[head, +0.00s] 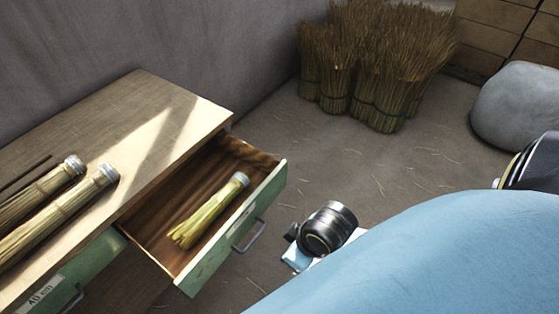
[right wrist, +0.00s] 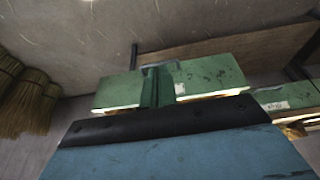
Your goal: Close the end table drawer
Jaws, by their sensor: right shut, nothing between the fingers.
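The end table (head: 150,105) stands at the left in the head view, its wooden top partly sunlit. Its drawer (head: 150,240) is pulled well out, with a green front (head: 225,245) and a grey metal handle (head: 248,236). A small bundle of pale straw with a grey cap (head: 205,212) lies inside. In the right wrist view the green drawer front (right wrist: 120,92) lies just ahead of my right gripper (right wrist: 158,88), which is shut and empty. I cannot tell whether they touch. My left gripper is in neither view.
Capped straw bundles (head: 60,212) lie on the tabletop. Another green drawer front (head: 62,285) sits lower left. Sheaves of broom straw (head: 370,75) stand by the back wall; a grey boulder (head: 520,105) lies at the right. Floor between them is mostly clear.

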